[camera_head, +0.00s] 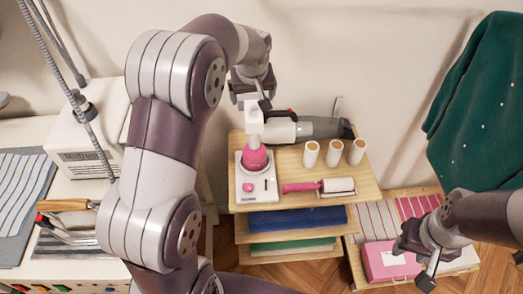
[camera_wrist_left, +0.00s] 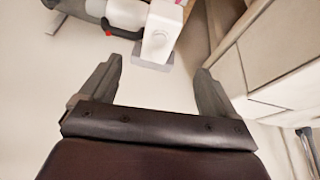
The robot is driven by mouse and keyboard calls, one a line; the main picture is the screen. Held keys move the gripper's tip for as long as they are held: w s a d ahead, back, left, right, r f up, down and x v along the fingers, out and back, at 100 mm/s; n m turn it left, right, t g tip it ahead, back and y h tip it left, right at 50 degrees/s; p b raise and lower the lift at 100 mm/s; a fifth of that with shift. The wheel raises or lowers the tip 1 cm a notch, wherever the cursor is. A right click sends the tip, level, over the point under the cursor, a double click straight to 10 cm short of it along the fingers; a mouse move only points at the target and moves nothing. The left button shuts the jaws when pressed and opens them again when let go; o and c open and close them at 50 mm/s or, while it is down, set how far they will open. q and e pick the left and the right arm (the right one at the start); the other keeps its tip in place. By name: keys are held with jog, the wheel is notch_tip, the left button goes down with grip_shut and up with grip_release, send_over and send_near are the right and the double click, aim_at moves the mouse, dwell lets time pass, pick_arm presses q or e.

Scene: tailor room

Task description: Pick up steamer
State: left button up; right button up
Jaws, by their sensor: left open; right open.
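The steamer, which I take to be the pink-and-white device (camera_head: 255,155), stands upright on a white base with a pink knob on the wooden shelf top. Its white head also shows in the left wrist view (camera_wrist_left: 160,38), just beyond and between the fingertips. My left gripper (camera_head: 254,98) is open and empty close above the white head; whether they touch I cannot tell. It also shows in the left wrist view (camera_wrist_left: 160,80). My right gripper (camera_head: 424,268) is open at the lower right, away from the steamer.
A grey-and-white handheld vacuum (camera_head: 318,128) lies behind the steamer. Several white rolls (camera_head: 333,153) stand to its right, and a pink-handled lint roller (camera_head: 335,186) lies in front. Folded fabrics (camera_head: 295,220) fill the shelf below. A pink box (camera_head: 388,262) is near my right gripper.

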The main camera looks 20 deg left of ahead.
aim_at(254, 111)
pick_arm(q)
jog(key=f, duration=0.1)
jog(key=w+f, duration=0.1)
jog(key=shift+w+a+f+m, duration=0.1)
jog(key=shift+w+f+m, duration=0.1)
jog(key=shift+f+m, duration=0.2)
jog(key=p+x, duration=0.1)
jog(key=x, duration=0.5)
jog(key=p+x, duration=0.1)
jog(key=x, duration=0.2)
jog(key=shift+s+f+p, duration=0.15)
jog(key=shift+f+p, duration=0.15)
jog(key=shift+f, duration=0.2)
jog(key=shift+a+f, duration=0.1)
jog(key=shift+f, duration=0.15)
grip_shut()
jog(key=shift+w+r, duration=0.15)
jog(key=shift+w, duration=0.05)
pick_arm(e)
jog(key=shift+w+r, duration=0.25)
jog(key=shift+r, duration=0.3)
jog(key=shift+w+r, duration=0.2)
jog(key=shift+r, duration=0.35)
